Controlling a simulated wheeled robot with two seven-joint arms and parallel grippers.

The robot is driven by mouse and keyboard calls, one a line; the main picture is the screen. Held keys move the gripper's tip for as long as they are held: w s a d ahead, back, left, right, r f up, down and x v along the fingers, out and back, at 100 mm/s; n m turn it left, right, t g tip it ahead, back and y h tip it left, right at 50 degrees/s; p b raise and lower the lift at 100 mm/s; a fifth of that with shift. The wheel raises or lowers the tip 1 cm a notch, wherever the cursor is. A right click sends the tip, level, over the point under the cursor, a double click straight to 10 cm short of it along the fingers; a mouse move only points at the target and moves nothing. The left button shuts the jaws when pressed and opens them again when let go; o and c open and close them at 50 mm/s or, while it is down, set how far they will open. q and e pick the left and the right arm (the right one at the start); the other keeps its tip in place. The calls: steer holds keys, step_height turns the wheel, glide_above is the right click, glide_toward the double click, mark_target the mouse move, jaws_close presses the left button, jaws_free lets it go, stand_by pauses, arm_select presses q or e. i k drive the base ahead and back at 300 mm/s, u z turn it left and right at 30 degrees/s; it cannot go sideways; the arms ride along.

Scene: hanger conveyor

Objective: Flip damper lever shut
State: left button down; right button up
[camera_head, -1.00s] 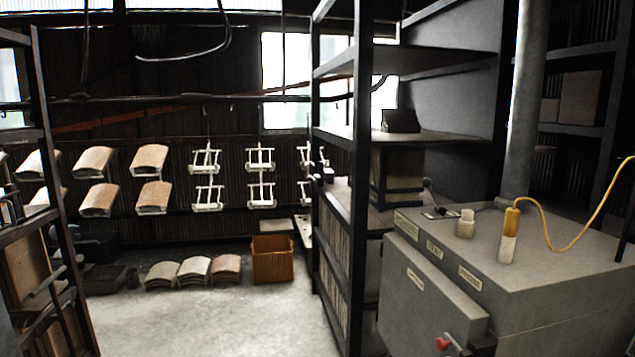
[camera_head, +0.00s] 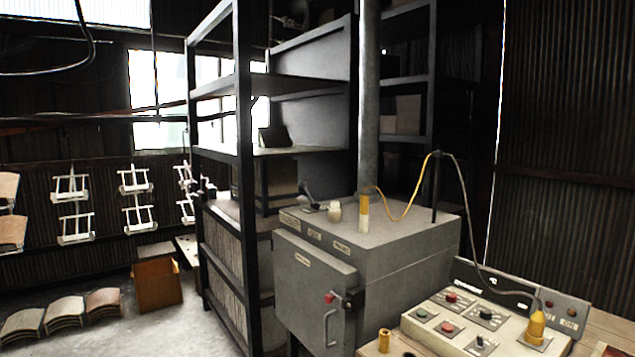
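A small lever (camera_head: 307,193) with a dark knob stands tilted on a plate at the back left of the top of a grey cabinet-like unit (camera_head: 405,243). I take it to be the damper lever, but its label is too small to read. A grey vertical pipe (camera_head: 369,95) rises from the back of the unit. A door (camera_head: 313,285) with a red knob (camera_head: 328,298) and a handle is on the unit's front. Neither of my grippers is in view.
A control box (camera_head: 470,320) with buttons and knobs stands on a wooden table at the lower right. A dark shelf rack (camera_head: 243,150) stands left of the unit. A yellow cable arches over the unit.

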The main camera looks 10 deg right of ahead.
mark_target(303, 184)
steer(key=z, duration=0.4)
steer(key=i, duration=0.95)
steer(key=u, duration=0.4)
steer(key=k, duration=0.5)
steer(key=u, duration=0.9)
steer(key=i, duration=2.05)
steer(key=z, duration=0.7)
